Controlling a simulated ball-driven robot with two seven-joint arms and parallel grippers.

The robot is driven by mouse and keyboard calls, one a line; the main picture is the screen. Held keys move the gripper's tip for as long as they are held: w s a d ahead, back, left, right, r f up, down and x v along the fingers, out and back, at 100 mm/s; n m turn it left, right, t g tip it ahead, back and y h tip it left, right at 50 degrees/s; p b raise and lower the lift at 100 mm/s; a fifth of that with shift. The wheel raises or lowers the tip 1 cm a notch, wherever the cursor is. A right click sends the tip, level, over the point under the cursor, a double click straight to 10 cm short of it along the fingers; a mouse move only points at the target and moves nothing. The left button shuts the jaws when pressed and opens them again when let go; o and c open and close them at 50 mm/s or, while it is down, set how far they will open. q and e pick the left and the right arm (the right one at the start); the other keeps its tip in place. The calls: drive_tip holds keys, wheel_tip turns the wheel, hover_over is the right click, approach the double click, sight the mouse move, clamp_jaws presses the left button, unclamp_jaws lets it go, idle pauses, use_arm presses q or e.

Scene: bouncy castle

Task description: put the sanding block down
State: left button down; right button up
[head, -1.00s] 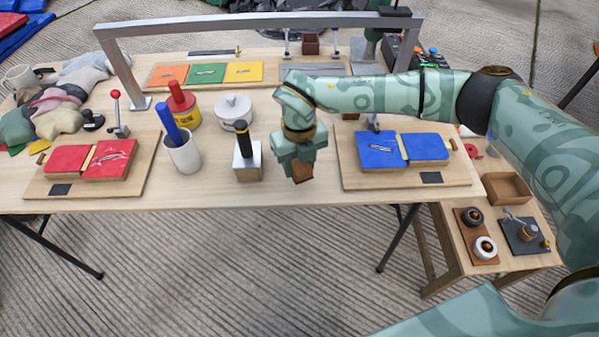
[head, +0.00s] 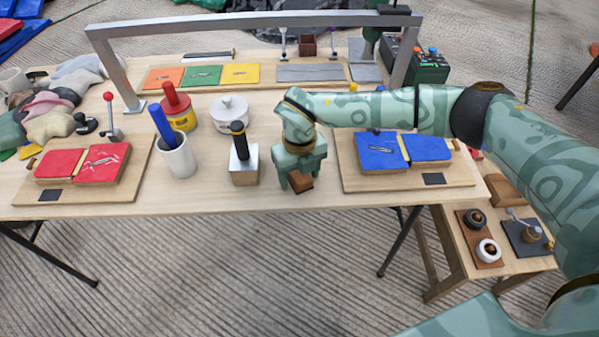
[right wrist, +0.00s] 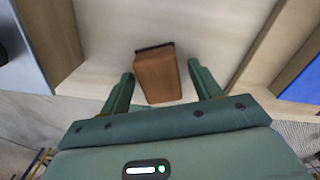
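The sanding block (head: 302,185) is a small brown block near the table's front edge, between the two boards with red and blue pads. It also shows in the right wrist view (right wrist: 158,76), with a dark layer along its far edge. My right gripper (head: 301,184) is over it, pointing down. Its fingers (right wrist: 164,84) are open on either side of the block, with a clear gap on the right and a very thin one on the left. The block appears to rest on the wooden tabletop (head: 220,198). My left gripper is not in view.
The blue-pad board (head: 420,181) is close on the right. A white cup (head: 178,158) and a white lidded pot (head: 231,118) stand further left. A metal frame (head: 250,22) spans the table.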

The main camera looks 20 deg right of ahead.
sight(299, 174)
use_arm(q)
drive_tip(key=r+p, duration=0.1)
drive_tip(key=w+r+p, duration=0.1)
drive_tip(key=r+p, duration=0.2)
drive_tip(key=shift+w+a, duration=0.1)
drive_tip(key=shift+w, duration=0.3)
use_arm(e)
wheel_tip(299, 174, up, 12)
drive_tip(key=shift+r, duration=0.15)
